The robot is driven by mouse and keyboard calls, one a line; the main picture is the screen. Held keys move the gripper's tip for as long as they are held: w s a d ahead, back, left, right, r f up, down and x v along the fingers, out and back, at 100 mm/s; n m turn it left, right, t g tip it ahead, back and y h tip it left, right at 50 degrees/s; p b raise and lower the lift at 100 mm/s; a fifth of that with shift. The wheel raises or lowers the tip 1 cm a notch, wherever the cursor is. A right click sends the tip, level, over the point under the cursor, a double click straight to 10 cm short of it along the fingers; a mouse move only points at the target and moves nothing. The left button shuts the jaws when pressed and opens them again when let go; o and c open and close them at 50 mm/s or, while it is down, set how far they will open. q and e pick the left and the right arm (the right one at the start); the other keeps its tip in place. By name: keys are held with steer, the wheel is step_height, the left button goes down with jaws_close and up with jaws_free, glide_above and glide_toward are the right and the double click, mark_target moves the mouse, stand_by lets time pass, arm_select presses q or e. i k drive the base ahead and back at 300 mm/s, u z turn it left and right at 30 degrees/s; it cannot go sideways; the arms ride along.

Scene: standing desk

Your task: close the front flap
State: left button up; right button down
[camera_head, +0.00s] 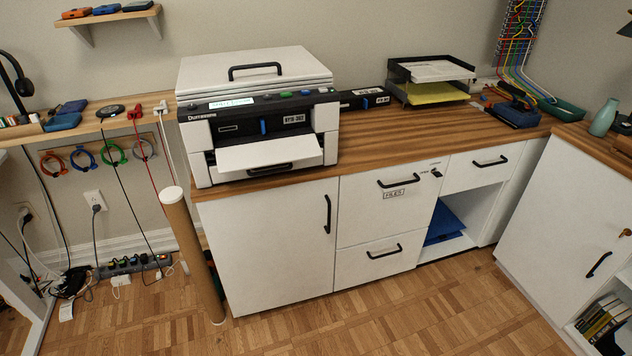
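A white and black printer (260,115) stands on the left part of the wooden counter. Its front flap (267,155) is a white panel folded down and out at the lower front, with a black handle (270,169) along its outer edge. A dark opening shows behind and beside the flap. The printer's top lid (254,70) is down and has a black handle. Neither of my grippers shows in the head view.
A cardboard tube (192,255) leans upright at the cabinet's left end. White cabinets (265,250) stand under the counter (420,140). A paper tray (430,80) stands right of the printer. A power strip (135,264) and cables lie at left. The parquet floor in front is clear.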

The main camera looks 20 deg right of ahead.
mark_target(275, 153)
steer(key=z, duration=1)
steer(key=i, duration=0.75)
steer(key=u, duration=1.3)
